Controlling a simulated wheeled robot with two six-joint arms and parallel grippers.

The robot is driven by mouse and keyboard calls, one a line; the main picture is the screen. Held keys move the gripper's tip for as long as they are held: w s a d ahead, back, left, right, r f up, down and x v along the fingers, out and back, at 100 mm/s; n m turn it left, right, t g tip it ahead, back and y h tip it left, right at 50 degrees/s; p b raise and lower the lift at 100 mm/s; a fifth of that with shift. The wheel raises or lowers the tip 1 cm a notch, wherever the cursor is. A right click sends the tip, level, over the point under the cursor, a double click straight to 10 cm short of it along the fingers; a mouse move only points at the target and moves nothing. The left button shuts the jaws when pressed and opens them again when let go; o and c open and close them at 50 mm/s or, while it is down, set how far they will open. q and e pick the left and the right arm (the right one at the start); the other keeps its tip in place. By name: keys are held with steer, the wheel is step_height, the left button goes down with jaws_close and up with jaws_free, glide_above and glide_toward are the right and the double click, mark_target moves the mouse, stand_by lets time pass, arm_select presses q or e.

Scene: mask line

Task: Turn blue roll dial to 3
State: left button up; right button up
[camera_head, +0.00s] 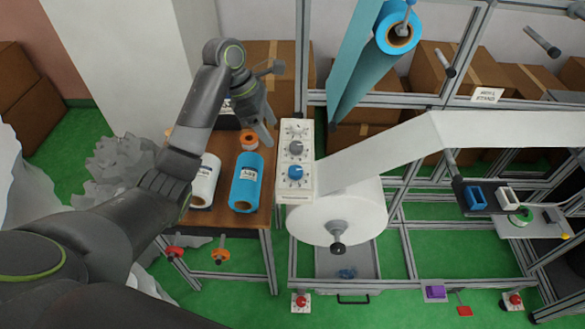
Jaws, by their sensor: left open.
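A white panel (283,190) stands upright on the machine frame, left of the large white roll. It carries a column of dials: a pale one at the top, a grey dial (295,148) in the middle and the blue dial (295,172) at the bottom. Small marks ring the blue dial, but its numbers and setting are too small to read. My left gripper (267,128) is open, pointing downward just left of the panel's upper part, apart from the blue dial. My right gripper is not in view.
A wooden table (262,218) left of the panel holds a white roll (204,181), a blue roll (246,184) and an orange tape roll (249,141) near my left gripper. The large white roll (325,213) and its metal frame stand right of the panel.

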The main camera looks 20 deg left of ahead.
mark_target(295, 170)
arm_select(q)
steer(key=p+x, duration=0.2)
steer(key=x, duration=1.3)
steer(key=shift+w+d+f+p, duration=0.1)
steer(key=shift+f+p, duration=0.25)
steer(key=c, duration=1)
